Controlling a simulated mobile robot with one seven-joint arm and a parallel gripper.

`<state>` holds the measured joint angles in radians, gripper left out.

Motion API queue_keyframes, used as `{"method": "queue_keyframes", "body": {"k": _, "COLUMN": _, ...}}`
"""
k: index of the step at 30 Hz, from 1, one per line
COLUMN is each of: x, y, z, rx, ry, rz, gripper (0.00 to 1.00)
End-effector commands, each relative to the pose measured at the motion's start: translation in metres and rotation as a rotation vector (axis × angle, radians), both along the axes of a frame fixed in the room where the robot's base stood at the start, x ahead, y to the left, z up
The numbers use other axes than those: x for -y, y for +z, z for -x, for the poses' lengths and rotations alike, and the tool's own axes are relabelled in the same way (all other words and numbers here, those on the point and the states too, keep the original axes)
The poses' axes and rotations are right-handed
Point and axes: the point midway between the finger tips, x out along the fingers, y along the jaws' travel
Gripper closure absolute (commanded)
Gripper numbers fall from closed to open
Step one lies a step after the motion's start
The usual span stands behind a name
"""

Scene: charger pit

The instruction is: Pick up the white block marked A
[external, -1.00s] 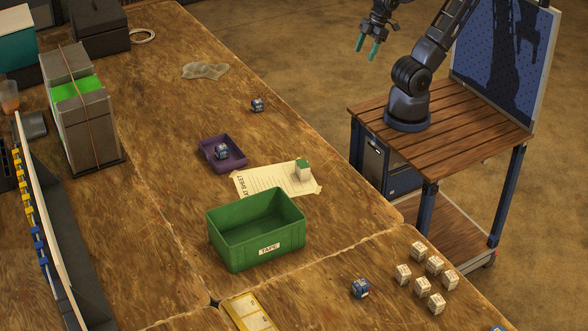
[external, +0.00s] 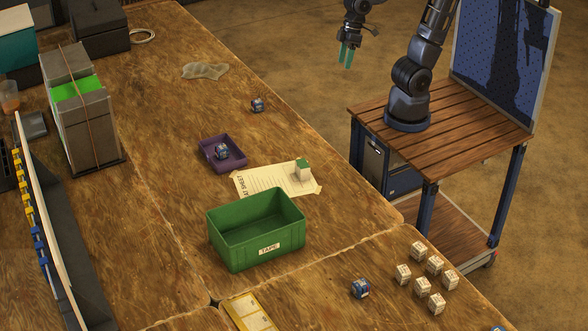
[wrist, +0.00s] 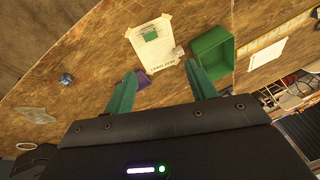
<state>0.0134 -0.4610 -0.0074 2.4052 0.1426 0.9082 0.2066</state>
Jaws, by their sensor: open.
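Several small white blocks (external: 434,265) with dark markings stand in a loose group on the near right of the table in the external view. The markings are too small to read, so I cannot tell which one bears an A. Another pale block with a green top (external: 303,171) stands on a paper sheet; its green top also shows in the wrist view (wrist: 150,36). My gripper (external: 346,57) is raised beyond the table's right edge, far from the white group. Its green fingers are apart and empty, also in the wrist view (wrist: 162,86). The white group is not visible in the wrist view.
A green bin (external: 258,251) labelled TAPE stands left of the white group. Behind it are the paper sheet (external: 262,181) and a purple tray (external: 238,162) holding a blue cube. Another blue cube (external: 360,288) sits just left of the white group.

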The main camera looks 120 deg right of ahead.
Motion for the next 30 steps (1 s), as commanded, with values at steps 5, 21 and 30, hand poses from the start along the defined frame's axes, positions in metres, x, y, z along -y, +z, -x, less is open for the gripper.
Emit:
{"method": "queue_keyframes", "body": {"k": 5, "x": -0.004, "y": -0.013, "z": -0.042, "rx": -0.058, "ry": -0.107, "rz": -0.071, "gripper": 0.44}}
{"method": "queue_keyframes", "body": {"k": 21, "x": -0.010, "y": -0.082, "z": -0.166, "rx": -0.230, "ry": -0.467, "rz": -0.254, "gripper": 0.44}}
{"method": "queue_keyframes", "body": {"k": 30, "x": -0.010, "y": -0.142, "z": -0.228, "rx": -0.330, "ry": -0.682, "rz": -0.332, "gripper": 0.44}}
